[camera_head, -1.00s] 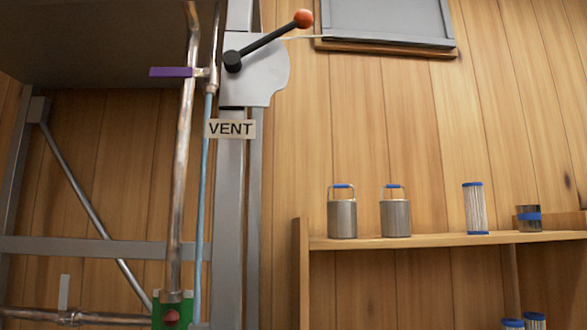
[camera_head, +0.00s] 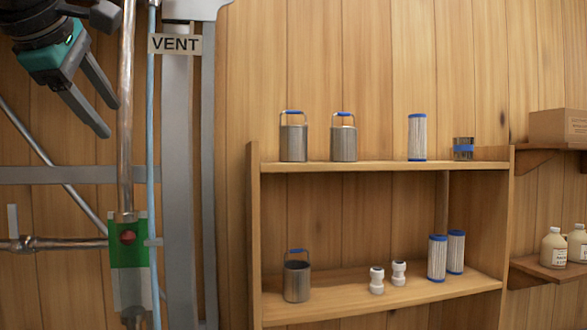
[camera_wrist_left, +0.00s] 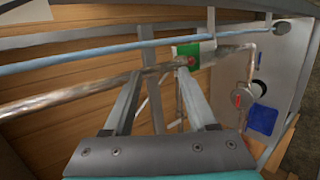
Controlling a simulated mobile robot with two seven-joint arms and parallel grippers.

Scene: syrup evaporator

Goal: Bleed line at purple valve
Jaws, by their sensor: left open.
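The purple valve handle is outside both current views. The copper pipe (camera_head: 127,110) that carried it in the earlier view runs down to a green block (camera_head: 130,243) with a red round part. My left gripper (camera_head: 111,118) is at the upper left in the head view, open and empty, its fingers pointing down and right beside the pipe. In the left wrist view, my left gripper (camera_wrist_left: 165,85) shows its two fingers spread, with the pipe (camera_wrist_left: 80,95) crossing beyond them and the green block (camera_wrist_left: 186,52) near the fingertips in the picture. My right gripper is not in view.
A VENT label (camera_head: 174,44) hangs on a grey post by a light blue tube (camera_head: 151,120). A wooden shelf (camera_head: 380,166) at right holds metal cans and filter cartridges. In the wrist view, a red part (camera_wrist_left: 243,98) and blue patch (camera_wrist_left: 262,119) are at right.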

